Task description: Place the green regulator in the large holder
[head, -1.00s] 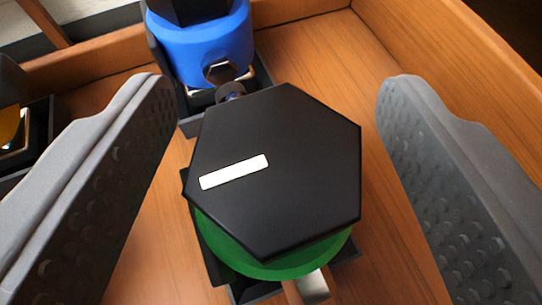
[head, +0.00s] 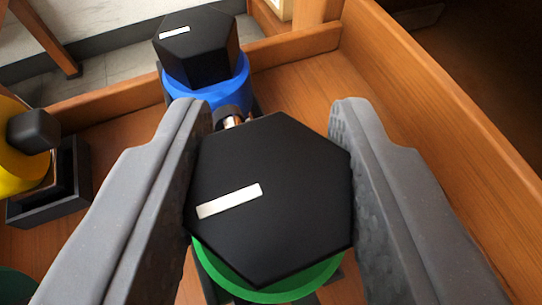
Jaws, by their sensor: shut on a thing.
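The green regulator (head: 270,292) has a large black hexagonal knob (head: 275,190) with a white bar on top, and a green body below it. My gripper (head: 268,150) is shut on the black knob, one grey finger against each side. The green body is mostly hidden under the knob. A dark holder shows only in small parts below the green body, and I cannot tell whether the regulator sits in it or just above it.
A blue regulator (head: 208,85) with a black hexagonal knob stands behind. A yellow regulator (head: 20,150) is at the left by a dark holder (head: 50,205). A wooden tray wall (head: 440,110) runs along the right. A bit of green shows at the lower left edge.

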